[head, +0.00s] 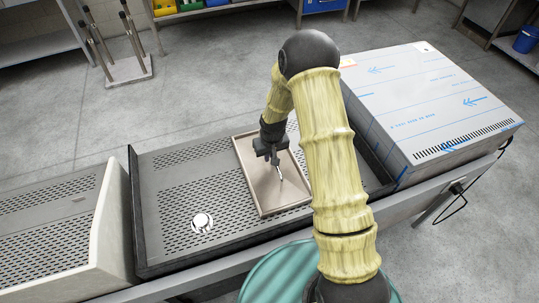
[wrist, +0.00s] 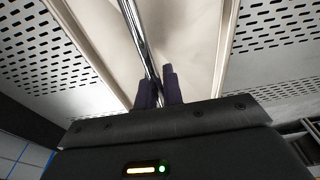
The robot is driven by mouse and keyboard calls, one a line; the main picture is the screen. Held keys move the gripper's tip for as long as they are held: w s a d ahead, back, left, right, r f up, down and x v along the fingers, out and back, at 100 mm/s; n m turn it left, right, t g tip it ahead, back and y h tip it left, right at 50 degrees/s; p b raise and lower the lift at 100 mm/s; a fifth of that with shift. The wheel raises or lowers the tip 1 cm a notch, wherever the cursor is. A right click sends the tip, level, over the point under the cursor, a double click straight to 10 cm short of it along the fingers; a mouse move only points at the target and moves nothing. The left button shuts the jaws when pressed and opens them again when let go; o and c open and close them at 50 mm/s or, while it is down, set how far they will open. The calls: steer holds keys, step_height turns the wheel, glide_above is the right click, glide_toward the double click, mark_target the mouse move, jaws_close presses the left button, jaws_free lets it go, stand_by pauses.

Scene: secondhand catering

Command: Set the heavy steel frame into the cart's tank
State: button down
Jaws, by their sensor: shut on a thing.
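My gripper (head: 275,158) is shut on a thin chrome rod (wrist: 132,35) above a shallow, beige, rimmed rectangular panel or tray (head: 290,207). In the wrist view the rod runs between my fingertips (wrist: 160,82) and up out of the picture. The beige tray also shows behind the rod (wrist: 195,45). In the head view only a short bright piece of the rod shows below my jaws, and my arm covers part of the tray's right side. I cannot tell whether the rod belongs to the tray or to a steel frame. No cart tank is clearly identifiable.
The tray lies on a perforated grey surface (head: 165,190) with a dark rim. A round white-and-metal fitting (head: 202,221) sits at its front. A large film-wrapped steel box (head: 430,100) stands right, a pale-walled perforated section (head: 50,235) left. A legged base (head: 128,70) stands on the floor.

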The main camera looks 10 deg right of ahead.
steer(key=c, duration=1.5)
jaws_free()
steer(key=shift+c, duration=0.2)
steer(key=r, duration=0.4)
steer(key=s+r, duration=0.1)
steer(key=r, duration=0.7)
steer(key=shift+s+d, duration=0.2)
steer(key=shift+s, duration=0.2)
steer(key=shift+r, duration=0.1)
steer(key=s+d+r, duration=0.1)
steer(key=s+r, duration=0.2)
steer(key=s, duration=0.3)
steer(key=s+d+r+m, duration=0.1)
steer(key=s+d+r, duration=0.1)
steer(key=s, duration=0.5)
steer(key=s+d+r+m, duration=0.1)
steer(key=s+d+r, duration=0.1)
steer(key=s+r, duration=0.3)
steer(key=shift+s+d+t, duration=0.2)
steer(key=shift+s+t, duration=0.2)
steer(key=shift+s, duration=0.3)
steer(key=shift+c, duration=0.2)
